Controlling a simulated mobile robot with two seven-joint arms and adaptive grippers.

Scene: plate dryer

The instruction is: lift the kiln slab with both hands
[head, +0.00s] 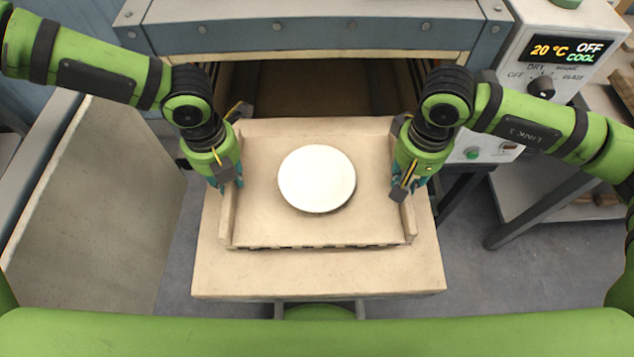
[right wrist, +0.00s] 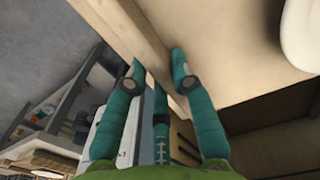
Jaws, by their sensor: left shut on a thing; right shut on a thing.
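The kiln slab (head: 310,232) is a beige board with raised left and right sides, level in the head view. A round white plate (head: 317,179) lies flat on its middle. My left gripper (head: 228,184) is shut on the slab's left raised side. My right gripper (head: 403,188) is shut on its right raised side. In the right wrist view, the teal fingers of the right gripper (right wrist: 157,82) straddle the slab's side (right wrist: 150,38), and the plate (right wrist: 303,35) shows at the corner. A dark broken line runs under the slab's front edge; I cannot tell how large any gap is.
A beige block (head: 320,275) is below the slab. The open kiln (head: 310,85) is behind it, with a blue-grey frame above. A control box (head: 560,50) reading 20 °C, OFF and COOL stands at the right. A large beige panel (head: 100,215) leans at the left.

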